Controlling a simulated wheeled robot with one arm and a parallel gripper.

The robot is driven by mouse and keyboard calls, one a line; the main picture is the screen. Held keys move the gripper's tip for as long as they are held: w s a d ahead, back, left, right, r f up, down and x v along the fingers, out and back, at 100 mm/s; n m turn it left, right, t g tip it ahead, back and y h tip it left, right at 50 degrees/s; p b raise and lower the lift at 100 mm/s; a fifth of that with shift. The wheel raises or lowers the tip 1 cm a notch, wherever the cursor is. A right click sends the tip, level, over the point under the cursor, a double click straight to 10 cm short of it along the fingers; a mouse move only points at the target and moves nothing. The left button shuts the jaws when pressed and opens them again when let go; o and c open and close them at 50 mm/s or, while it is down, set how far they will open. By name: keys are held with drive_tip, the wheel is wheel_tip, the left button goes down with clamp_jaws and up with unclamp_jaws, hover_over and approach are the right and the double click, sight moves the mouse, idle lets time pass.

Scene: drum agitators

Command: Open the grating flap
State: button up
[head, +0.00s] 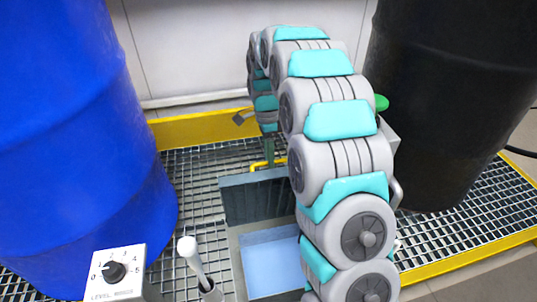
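The grating flap (253,200) is a dark grey panel in the middle of the head view. It stands steeply raised at the far side of a square opening with a pale blue inside (270,262). A yellow bar handle (262,166) shows at its top edge. My grey and turquoise arm arches over from the lower right and comes down behind the flap. My gripper (268,150) is at the arm's far end, close to the yellow handle. It is small and partly hidden by the arm, so I cannot tell whether its fingers hold the handle.
A blue drum (75,130) stands at the left and a black drum (440,100) at the right, both on yellow-edged grating (195,165). A dial box (118,270) and a white lever (191,256) stand in front. A pale wall (190,50) is behind.

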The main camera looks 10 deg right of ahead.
drive_tip(key=shift+w, duration=0.1)
drive_tip(key=w+r+p, duration=0.3)
drive_tip(key=w, duration=0.5)
drive_tip(key=shift+r, duration=0.3)
idle(0.6)
idle(0.5)
drive_tip(key=shift+s, duration=0.1)
